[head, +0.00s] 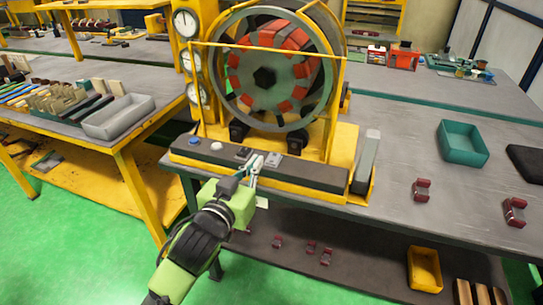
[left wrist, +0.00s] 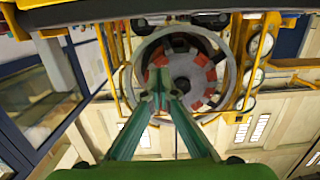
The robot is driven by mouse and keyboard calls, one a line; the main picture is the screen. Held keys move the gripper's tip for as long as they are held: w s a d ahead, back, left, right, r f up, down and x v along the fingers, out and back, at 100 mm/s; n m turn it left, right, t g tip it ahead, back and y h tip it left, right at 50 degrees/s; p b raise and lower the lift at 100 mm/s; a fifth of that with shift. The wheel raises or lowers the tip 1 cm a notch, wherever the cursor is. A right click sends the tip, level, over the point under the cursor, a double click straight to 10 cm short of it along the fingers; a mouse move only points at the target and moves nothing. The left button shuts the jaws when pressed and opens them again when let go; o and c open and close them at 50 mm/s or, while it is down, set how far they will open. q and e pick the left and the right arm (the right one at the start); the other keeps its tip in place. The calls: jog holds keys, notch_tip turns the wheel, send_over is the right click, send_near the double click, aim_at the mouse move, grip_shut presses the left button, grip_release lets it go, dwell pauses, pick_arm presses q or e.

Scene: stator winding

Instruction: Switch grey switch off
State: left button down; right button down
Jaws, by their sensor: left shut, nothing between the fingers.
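The stator machine's dark front panel (head: 325,177) carries a row of controls. From left to right are a blue button (head: 193,140), a pale grey-white button (head: 216,146), a dark switch (head: 243,154) and a grey switch plate (head: 273,160). My left gripper (head: 257,162) is shut and empty, with its fingertips at the panel between the dark switch and the grey plate. I cannot tell whether they touch either, or the lever position. In the left wrist view the shut green fingers (left wrist: 161,88) point toward the machine; the switches are not clear there. My right gripper is out of view.
The round stator (head: 265,75) stands in a yellow frame behind the panel, with gauges (head: 186,23) on its left. A teal tray (head: 463,144) and red-ended parts (head: 422,190) lie to the right on the grey table. A grey bin (head: 118,117) is on the left bench.

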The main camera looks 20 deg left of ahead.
pick_arm(q)
jog(key=w, duration=0.1)
jog(key=p, duration=0.1)
send_over(271, 162)
jog(key=s, duration=0.1)
jog(key=shift+a+f, duration=0.15)
jog(key=shift+f, duration=0.25)
jog(key=f, duration=0.1)
jog(key=w+f, duration=0.1)
jog(key=f, duration=0.1)
jog(key=shift+f, duration=0.65)
